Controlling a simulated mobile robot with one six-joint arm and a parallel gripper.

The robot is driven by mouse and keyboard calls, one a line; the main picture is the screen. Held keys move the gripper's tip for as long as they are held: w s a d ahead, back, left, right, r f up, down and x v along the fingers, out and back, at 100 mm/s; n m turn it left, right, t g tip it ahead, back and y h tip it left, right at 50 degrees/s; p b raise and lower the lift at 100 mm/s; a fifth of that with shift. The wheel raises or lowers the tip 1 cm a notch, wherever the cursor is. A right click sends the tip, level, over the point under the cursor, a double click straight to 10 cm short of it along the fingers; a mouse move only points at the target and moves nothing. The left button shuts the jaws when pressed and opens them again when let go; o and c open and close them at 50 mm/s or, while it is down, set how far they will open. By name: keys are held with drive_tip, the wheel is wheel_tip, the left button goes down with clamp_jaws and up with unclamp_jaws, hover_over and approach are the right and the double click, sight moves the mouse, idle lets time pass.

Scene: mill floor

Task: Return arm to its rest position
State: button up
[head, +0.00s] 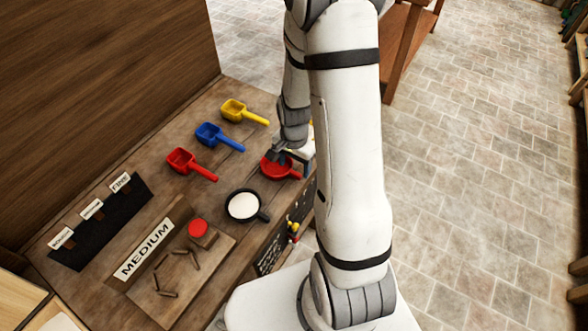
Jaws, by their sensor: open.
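My arm rises in front of the head view and bends down over the bench. My gripper (279,157) is open, low over a red round scoop or pan (270,172) near the bench's right edge. The gripper overlaps the pan's far side in the picture. I cannot tell whether they touch. Part of the gripper and the area behind my arm are hidden.
The wooden bench (150,160) holds yellow (233,108), blue (208,133) and red (181,160) scoops, a black pan of white powder (243,206), a "MEDIUM" sign (145,250) and a red button (198,228). Stone floor at right is clear.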

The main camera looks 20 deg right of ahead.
drive_tip(key=shift+r, duration=2.5)
drive_tip(key=s+a+r+n+t, duration=0.1)
drive_tip(key=s+a+r+n, duration=0.2)
drive_tip(key=r, duration=0.7)
drive_tip(key=s+a+r+n+t, duration=0.2)
drive_tip(key=s+r+n, duration=0.5)
drive_tip(key=s+r, duration=0.3)
drive_tip(key=shift+s+a+r+n, duration=0.15)
drive_tip(key=shift+s+a+n, duration=0.15)
drive_tip(key=shift+a+n, duration=0.1)
